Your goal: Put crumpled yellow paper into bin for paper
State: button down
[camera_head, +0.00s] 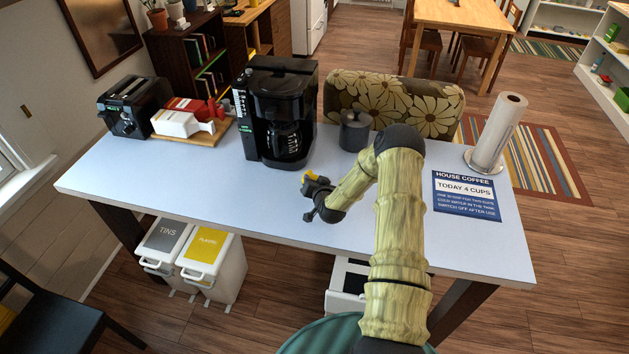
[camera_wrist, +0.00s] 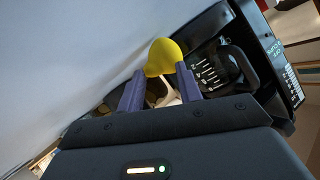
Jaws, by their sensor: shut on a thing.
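The crumpled yellow paper shows as a small rounded yellow lump (camera_wrist: 165,57) at the fingertips in the wrist view; its creases are too blurred to tell. My gripper (camera_wrist: 155,85) is shut on it. In the head view, my gripper (camera_head: 312,188) holds the yellow lump (camera_head: 309,176) above the pale table, left of the arm. Under the table stand a white bin with a grey lid marked TINS (camera_head: 165,240) and one with a yellow lid (camera_head: 207,252), its label hard to read. A third white bin (camera_head: 346,283) is partly hidden by the tabletop and my arm; its label is not visible.
The pale table (camera_head: 200,205) is clear at its front left. A coffee maker (camera_head: 280,110), metal canister (camera_head: 354,131), toaster (camera_head: 134,106), paper roll (camera_head: 497,135) and coffee sign (camera_head: 466,196) stand or lie on it. A dark chair (camera_head: 60,310) is at front left.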

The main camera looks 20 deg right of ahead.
jog(key=c, duration=0.9)
grip_release()
jog(key=shift+d, duration=0.1)
jog(key=shift+s, duration=0.1)
jog(key=b+v, duration=0.3)
jog(key=v, duration=0.8)
jog(key=shift+s+r, duration=0.25)
jog(key=shift+s, duration=0.05)
